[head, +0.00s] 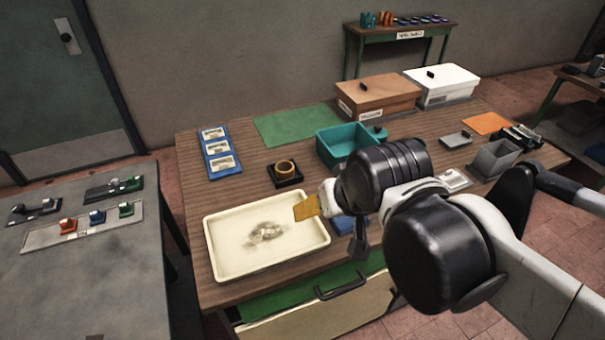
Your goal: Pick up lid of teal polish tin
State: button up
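I cannot clearly make out a teal polish tin or its lid. A teal open bin (330,155) stands at the middle of the wooden table, partly behind my arm. A round brown-rimmed piece (285,167) sits on a dark square base left of the bin. My gripper (343,222) is over the table, right of the cream tray, largely hidden by my arm's black joints. A flat yellow-orange piece (306,208) shows at its left side, over the tray's right edge. I cannot tell whether the gripper holds it.
The cream tray (222,262) has a grey smudge inside. A brown box (378,92) and a white box (442,80) stand at the back. A grey bin (495,160) is at the right. A green mat (297,124) lies clear. A green back table (395,36) holds several small round items.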

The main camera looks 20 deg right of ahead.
aim_at(379, 132)
jog(key=z, duration=1.25)
jog(key=i+l+u, duration=0.1)
jog(key=i+l, duration=0.8)
jog(key=i, duration=0.05)
